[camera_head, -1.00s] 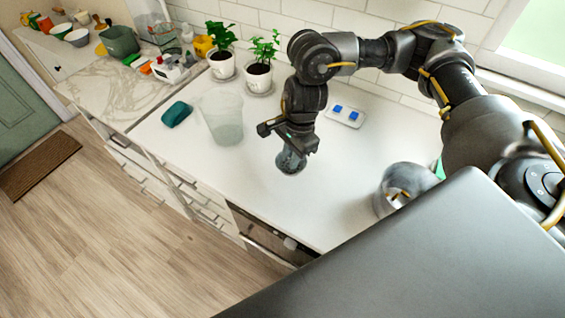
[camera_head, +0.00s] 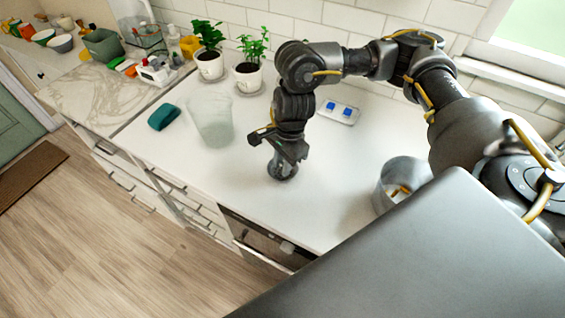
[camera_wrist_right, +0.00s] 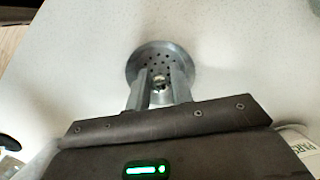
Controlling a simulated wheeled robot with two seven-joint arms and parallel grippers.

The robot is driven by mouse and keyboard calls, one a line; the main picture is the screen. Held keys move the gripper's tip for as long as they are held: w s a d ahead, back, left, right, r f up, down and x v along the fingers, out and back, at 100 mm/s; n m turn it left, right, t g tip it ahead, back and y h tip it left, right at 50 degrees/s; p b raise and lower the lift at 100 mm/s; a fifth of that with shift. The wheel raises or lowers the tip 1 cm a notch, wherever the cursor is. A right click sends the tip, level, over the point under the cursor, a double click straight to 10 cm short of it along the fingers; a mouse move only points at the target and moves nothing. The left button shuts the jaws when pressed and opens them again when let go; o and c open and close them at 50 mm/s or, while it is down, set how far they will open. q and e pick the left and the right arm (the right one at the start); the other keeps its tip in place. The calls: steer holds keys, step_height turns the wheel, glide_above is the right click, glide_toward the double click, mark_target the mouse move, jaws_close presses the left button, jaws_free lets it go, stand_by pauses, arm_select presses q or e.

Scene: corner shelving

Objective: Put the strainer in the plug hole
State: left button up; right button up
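The strainer (camera_wrist_right: 152,58) is a round grey metal disc with small holes and a small knob at its centre. It shows in the right wrist view and, small and dark, in the head view (camera_head: 283,172) at the white worktop. My right gripper (camera_wrist_right: 160,82) points down at it, with one finger on each side of the knob. Whether the fingers press on the knob is not clear. It also shows in the head view (camera_head: 285,158). I cannot make out a plug hole in either view. My left gripper is not in view.
A clear tumbler-like container (camera_head: 212,120) and a teal sponge-like item (camera_head: 163,116) stand left of my right gripper. A grey metal cylinder (camera_head: 385,190) is to its right. A tray with blue pieces (camera_head: 338,112) and potted plants (camera_head: 248,78) are behind. Worktop around the gripper is clear.

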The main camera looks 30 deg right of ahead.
steer(key=o, duration=0.3)
steer(key=shift+r, duration=0.2)
step_height(320, 180, up, 12)
steer(key=d+b, duration=0.1)
steer(key=shift+d+b, duration=0.3)
steer(key=shift+d, duration=0.05)
steer(key=shift+f, duration=0.1)
stand_by(0.3)
